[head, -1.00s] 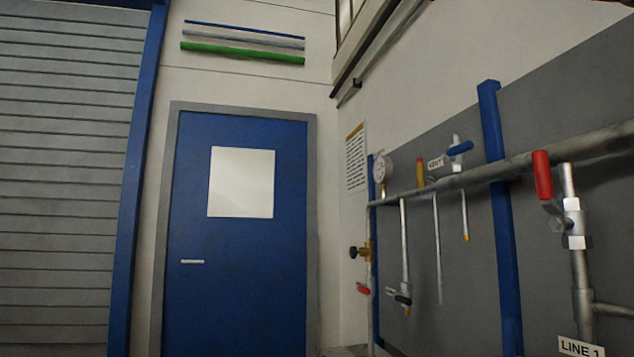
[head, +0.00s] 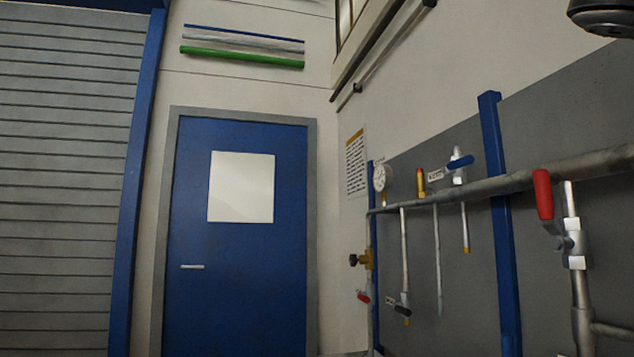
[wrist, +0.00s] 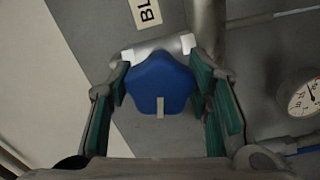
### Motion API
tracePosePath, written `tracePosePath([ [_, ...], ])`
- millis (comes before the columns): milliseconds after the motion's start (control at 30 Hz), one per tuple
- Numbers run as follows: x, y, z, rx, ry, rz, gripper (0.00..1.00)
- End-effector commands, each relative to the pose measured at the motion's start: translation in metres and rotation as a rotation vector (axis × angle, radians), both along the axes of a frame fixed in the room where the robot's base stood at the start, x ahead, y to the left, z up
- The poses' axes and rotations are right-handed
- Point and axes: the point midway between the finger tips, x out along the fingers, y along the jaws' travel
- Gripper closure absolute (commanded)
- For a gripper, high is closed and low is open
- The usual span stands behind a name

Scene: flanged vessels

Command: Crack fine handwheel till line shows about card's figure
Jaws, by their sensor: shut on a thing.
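In the wrist view a blue lobed handwheel (wrist: 160,82) with a pale pointer mark sits in front of a silver valve body (wrist: 150,50). My gripper (wrist: 158,85) is shut on this handwheel, one green-padded finger on each side. A round dial gauge (wrist: 306,97) is cut off at the right edge; its reading is too small to tell. The head view does not show my gripper or the handwheel clearly. There a white gauge (head: 379,177) stands on the pipe, and a printed card (head: 355,164) hangs on the wall, its text unreadable.
In the head view a horizontal pipe (head: 510,183) carries a red-handled valve (head: 543,194) and a blue-handled valve (head: 460,163). A blue post (head: 503,230) stands behind it. A blue door (head: 240,270) is at centre left.

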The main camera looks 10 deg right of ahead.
Motion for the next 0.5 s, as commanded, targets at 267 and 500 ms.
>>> tracePosePath([
  [267, 0.0008, 0.0003, -0.0009, -0.004, 0.085, 0.002, 0.82],
  [500, 0.0009, 0.0002, -0.0013, -0.005, 0.101, 0.002, 0.82],
])
